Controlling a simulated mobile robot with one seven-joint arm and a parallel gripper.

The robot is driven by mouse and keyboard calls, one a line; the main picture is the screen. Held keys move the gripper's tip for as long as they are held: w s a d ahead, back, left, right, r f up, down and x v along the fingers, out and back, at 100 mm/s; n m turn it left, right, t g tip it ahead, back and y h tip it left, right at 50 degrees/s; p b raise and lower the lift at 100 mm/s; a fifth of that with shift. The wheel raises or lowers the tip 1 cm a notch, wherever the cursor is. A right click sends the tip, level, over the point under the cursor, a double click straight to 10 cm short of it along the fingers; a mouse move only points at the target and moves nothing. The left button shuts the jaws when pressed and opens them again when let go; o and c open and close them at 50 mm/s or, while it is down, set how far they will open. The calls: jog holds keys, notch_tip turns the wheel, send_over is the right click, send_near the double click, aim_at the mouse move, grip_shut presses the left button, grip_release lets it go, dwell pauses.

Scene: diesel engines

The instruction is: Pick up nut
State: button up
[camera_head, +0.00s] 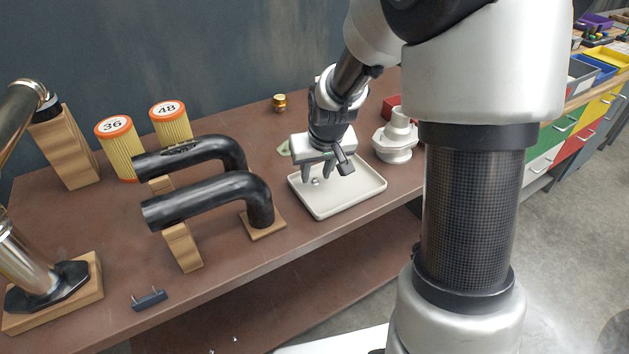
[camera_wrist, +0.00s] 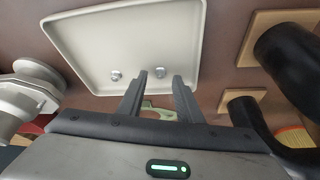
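Two small silver metal pieces lie in a shallow white tray (camera_wrist: 120,35), which also shows in the head view (camera_head: 372,187). One piece (camera_wrist: 160,72) sits in line with the gap between my fingertips in the wrist view. The other piece (camera_wrist: 116,75) lies to the left, outside the fingers. They look like nuts, but are too small to tell their exact shape. In the head view one silver piece (camera_head: 315,182) shows near my fingertips. My gripper (camera_head: 317,176) is open above the tray, fingers pointing down and empty; it also shows in the wrist view (camera_wrist: 161,74).
Black curved pipes (camera_head: 215,190) on wooden blocks stand left of the tray. A pale grey metal part (camera_head: 395,138) stands close at its right. A green piece (camera_head: 283,148) lies behind the tray. Yellow filters (camera_head: 118,150) and a brass fitting (camera_head: 279,103) are farther back.

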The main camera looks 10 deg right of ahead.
jog(key=shift+w+f, duration=0.1)
jog(key=shift+f, duration=0.15)
grip_shut()
notch_tip(320, 180, up, 11)
jog(key=p, duration=0.3)
notch_tip(320, 180, up, 4)
jog(key=p, duration=0.3)
send_over(316, 179)
dwell(0.4)
